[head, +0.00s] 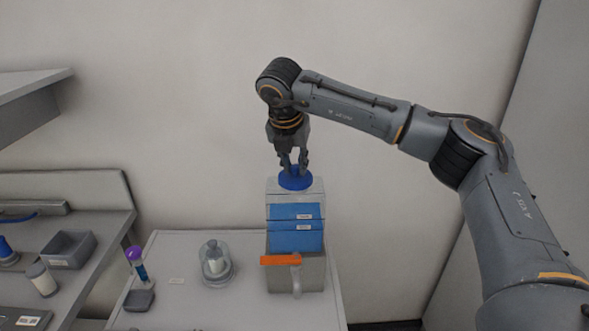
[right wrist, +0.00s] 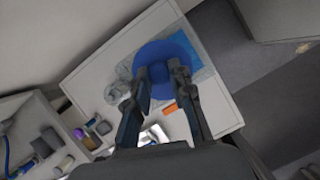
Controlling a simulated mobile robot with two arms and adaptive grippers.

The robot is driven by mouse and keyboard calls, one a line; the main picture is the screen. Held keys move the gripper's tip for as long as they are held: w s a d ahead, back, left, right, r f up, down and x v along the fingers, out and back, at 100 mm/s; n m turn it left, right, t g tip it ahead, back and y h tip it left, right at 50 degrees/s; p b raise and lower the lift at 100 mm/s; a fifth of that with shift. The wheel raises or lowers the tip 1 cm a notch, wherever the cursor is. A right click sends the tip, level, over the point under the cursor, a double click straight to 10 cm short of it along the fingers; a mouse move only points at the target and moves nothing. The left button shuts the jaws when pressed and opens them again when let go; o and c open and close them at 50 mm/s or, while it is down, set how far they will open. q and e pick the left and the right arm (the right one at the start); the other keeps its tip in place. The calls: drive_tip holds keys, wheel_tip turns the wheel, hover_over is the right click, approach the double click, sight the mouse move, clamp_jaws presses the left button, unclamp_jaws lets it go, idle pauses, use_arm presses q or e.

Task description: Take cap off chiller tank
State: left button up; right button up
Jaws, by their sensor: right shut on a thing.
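The chiller tank (head: 296,228) stands on the side table, a clear box with blue panels, a grey lower part and an orange strip at its front. A round blue cap (head: 296,184) is at the top of the tank. My right gripper (head: 294,170) comes from above with its fingers down and is shut on the cap's raised knob. The blue cap (right wrist: 166,70) lies between the fingertips of my right gripper (right wrist: 161,72) in the right wrist view. I cannot tell whether the cap touches the tank's top. My left gripper is not in view.
On the side table (head: 180,262), a glass jar (head: 215,262) and a purple-topped tube (head: 136,262) in a small grey holder stand left of the tank. A bench with a grey bin (head: 69,250) is at the far left. A shelf (head: 35,95) juts out above it.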

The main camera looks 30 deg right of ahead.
drive_tip(key=shift+r+b, duration=0.3)
drive_tip(key=shift+r, duration=0.05)
drive_tip(key=s+a+r, duration=0.4)
drive_tip(key=s+r, duration=0.1)
drive_tip(key=r, duration=0.3)
drive_tip(key=s+a+r, duration=0.5)
drive_tip(key=r, duration=0.3)
drive_tip(key=shift+s+b, duration=0.35)
drive_tip(key=shift+s, duration=0.05)
drive_tip(key=shift+f, duration=0.1)
